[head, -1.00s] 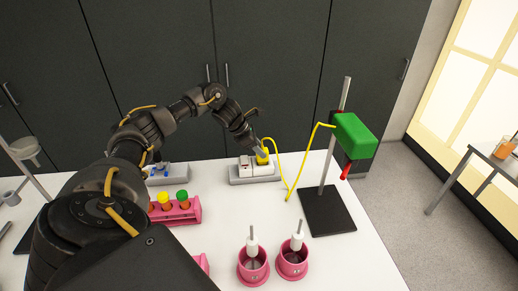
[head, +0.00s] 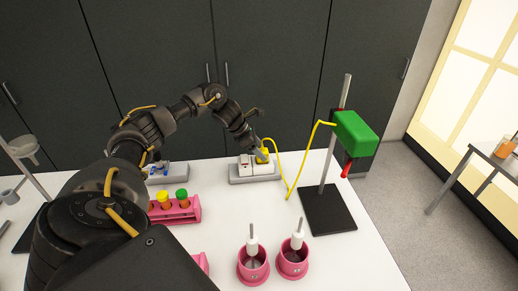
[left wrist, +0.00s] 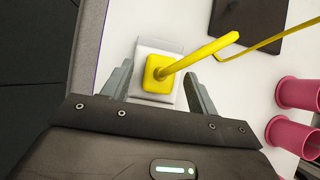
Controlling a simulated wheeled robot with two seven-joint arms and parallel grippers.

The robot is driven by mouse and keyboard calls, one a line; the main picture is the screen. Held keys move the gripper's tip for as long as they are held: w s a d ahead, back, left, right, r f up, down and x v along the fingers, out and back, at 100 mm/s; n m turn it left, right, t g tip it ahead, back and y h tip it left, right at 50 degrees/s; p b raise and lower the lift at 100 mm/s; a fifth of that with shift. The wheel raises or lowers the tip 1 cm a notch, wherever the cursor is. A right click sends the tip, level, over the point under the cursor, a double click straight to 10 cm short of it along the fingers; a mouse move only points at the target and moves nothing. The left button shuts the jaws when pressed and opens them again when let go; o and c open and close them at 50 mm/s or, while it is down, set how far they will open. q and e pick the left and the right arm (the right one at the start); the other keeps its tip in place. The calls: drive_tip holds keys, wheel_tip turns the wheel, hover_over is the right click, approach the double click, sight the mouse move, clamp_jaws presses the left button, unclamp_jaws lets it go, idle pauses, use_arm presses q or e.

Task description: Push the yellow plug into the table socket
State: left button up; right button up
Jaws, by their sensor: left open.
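The yellow plug (head: 263,156) sits at the right part of the white and grey table socket (head: 254,177), with its yellow cable leading right. In the left wrist view the plug (left wrist: 156,72) stands over the white socket face (left wrist: 152,100). My left gripper (head: 256,146) is at the plug from above and behind. Its fingers (left wrist: 158,80) are open, one on each side of the plug, with gaps showing between. The plug's pins and underside are hidden, so I cannot tell how deep it sits. My right gripper is not in view.
A green box (head: 355,134) on a stand with a black base (head: 327,210) is at the right, with the yellow cable running to it. Two pink holders (head: 253,270) stand in front. A pink rack (head: 180,215) with test tubes is left of centre. Dark cabinets rise behind.

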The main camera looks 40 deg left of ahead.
use_arm(q)
drive_tip(key=shift+s, duration=0.1)
drive_tip(key=shift+s+a+r+b, duration=0.1)
drive_tip(key=shift+a+r+b, duration=0.1)
drive_tip(key=shift+r+b, duration=0.15)
drive_tip(key=b+v, duration=0.2)
drive_tip(key=v, duration=0.8)
drive_tip(key=shift+d, duration=0.1)
